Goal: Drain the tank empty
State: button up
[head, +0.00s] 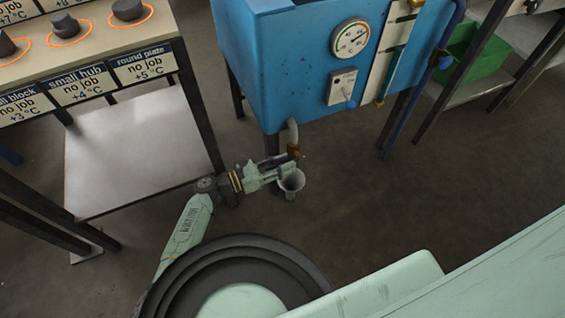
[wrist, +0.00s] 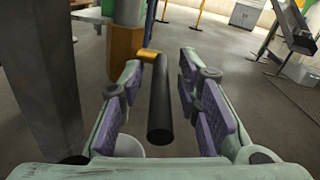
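The blue tank (head: 285,60) stands at the top middle of the head view, with a round dial (head: 350,38) on its front. A grey drain pipe (head: 293,130) runs down from its underside to a brass valve (head: 293,151). In the wrist view the brass valve (wrist: 125,48) carries a black bar handle (wrist: 160,105) pointing towards me. My gripper (wrist: 162,75) is open, with purple pads on both sides of the handle and gaps visible. In the head view my gripper (head: 280,172) is beside the valve. A pale bucket (head: 291,183) stands below the valve, partly hidden.
A tall strip gauge (head: 390,55) and a small switch box (head: 341,87) are on the tank front. A rack with labelled plates (head: 80,90) and a lower shelf (head: 140,150) is at left. A green bin (head: 475,55) is at right. Floor right of the bucket is clear.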

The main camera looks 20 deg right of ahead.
grip_shut()
dwell(0.7)
